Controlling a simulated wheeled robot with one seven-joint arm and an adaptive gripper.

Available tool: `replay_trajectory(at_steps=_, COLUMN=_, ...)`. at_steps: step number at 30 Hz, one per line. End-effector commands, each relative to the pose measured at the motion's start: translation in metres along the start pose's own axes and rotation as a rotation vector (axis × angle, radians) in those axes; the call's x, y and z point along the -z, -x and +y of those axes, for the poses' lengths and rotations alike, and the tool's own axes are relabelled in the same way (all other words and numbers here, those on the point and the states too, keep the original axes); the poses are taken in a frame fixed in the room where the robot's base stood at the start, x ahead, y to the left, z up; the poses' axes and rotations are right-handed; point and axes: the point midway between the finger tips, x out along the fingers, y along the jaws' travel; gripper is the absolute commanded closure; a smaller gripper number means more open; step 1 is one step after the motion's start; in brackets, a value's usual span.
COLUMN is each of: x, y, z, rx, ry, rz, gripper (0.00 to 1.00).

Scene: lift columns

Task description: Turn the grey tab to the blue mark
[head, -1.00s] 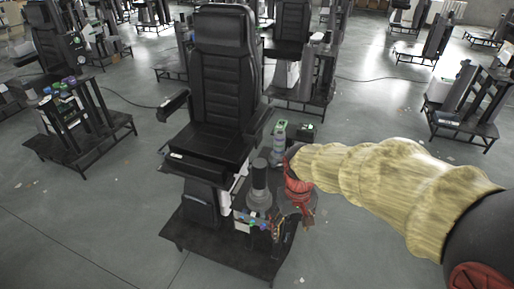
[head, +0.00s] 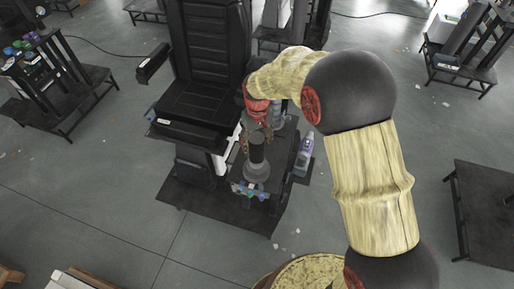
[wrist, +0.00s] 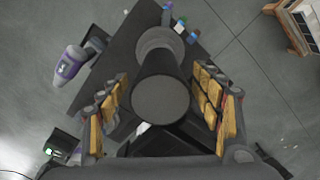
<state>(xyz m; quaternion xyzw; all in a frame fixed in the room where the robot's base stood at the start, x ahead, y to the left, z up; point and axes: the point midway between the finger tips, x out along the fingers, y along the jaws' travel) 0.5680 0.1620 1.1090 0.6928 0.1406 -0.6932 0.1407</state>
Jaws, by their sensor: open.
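A dark upright cylinder (head: 257,150) on a round grey base (head: 257,171) stands on the black platform beside the chair. In the wrist view the cylinder's round top (wrist: 160,100) lies between my gripper's two wood-padded fingers. My gripper (head: 258,132) is open, at the cylinder's upper end, with a gap showing on each side in the wrist view. Small coloured knobs, some blue (head: 238,187), sit at the platform's front edge; they also show in the wrist view (wrist: 180,25). I cannot make out a distinct grey tab or which blue spot is the mark.
A white and purple bottle (head: 303,155) stands right of the cylinder. The black chair (head: 205,95) is close on the left. A stand with coloured tops (head: 50,75) is at far left, and a dark table (head: 488,210) at right. Grey floor between is open.

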Motion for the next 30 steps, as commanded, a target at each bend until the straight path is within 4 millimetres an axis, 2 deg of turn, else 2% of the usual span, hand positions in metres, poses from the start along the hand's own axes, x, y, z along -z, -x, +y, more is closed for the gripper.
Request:
replay_trajectory(at_steps=3, x=-0.001, y=-0.019, z=0.0, rx=0.0, ry=0.0, rz=-0.002, gripper=0.35)
replay_trajectory(at_steps=9, x=0.0, y=-0.037, z=0.0, rx=0.0, ry=0.0, rz=0.0, gripper=0.35)
replay_trajectory(at_steps=19, x=0.0, y=-0.041, z=0.0, rx=0.0, ry=-0.001, rz=0.0, gripper=0.35)
replay_trajectory(at_steps=30, x=0.0, y=-0.041, z=0.0, rx=0.0, ry=-0.001, rz=0.0, gripper=0.55)
